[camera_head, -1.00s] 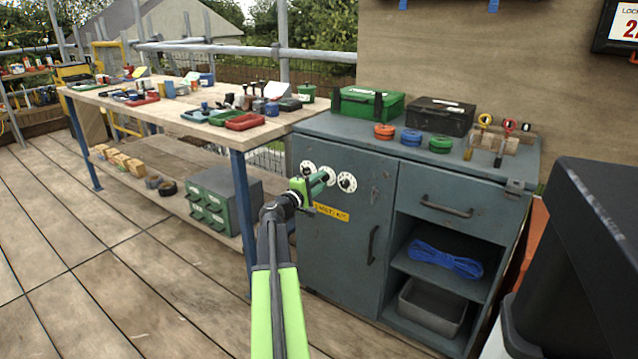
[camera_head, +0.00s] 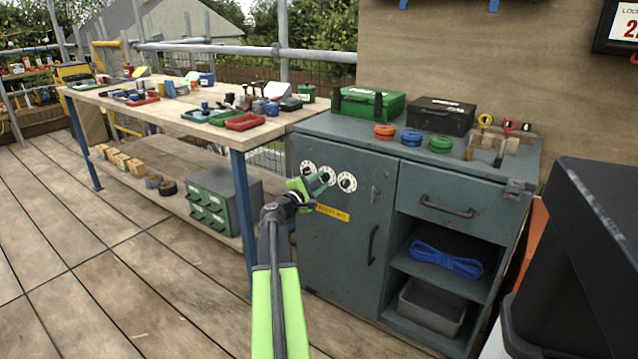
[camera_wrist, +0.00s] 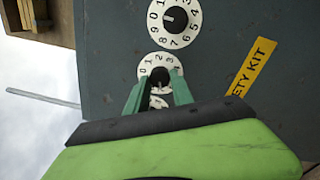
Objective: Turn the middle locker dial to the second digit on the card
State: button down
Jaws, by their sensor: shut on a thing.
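A grey-blue locker (camera_head: 340,240) has a row of three white numbered dials on its door. My gripper (camera_head: 322,182) is at the middle dial (camera_head: 327,174). In the wrist view, the green fingers are closed around the dark knob of the middle dial (camera_wrist: 150,63), with some of its digits showing above them. The right dial (camera_head: 347,182) shows clear at the top of the wrist view (camera_wrist: 174,22). The left dial (camera_head: 307,167) is partly hidden behind the fingers in the wrist view. A card (camera_head: 626,25) at top right is cut off; a red 2 shows first, the second digit is not readable.
A yellow label (camera_head: 332,213) sits below the dials. A workbench (camera_head: 180,105) with trays and tools stands at the left. A green case (camera_head: 368,104), a black case (camera_head: 441,115) and coloured rings lie on the locker top. A dark bin-like object (camera_head: 580,260) fills the right.

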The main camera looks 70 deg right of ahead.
jog(key=shift+w, duration=0.15)
jog(key=c, duration=1.1)
grip_release()
jog(key=v, duration=1.7)
jog(key=shift+a+b, duration=0.2)
jog(key=shift+b, duration=0.1)
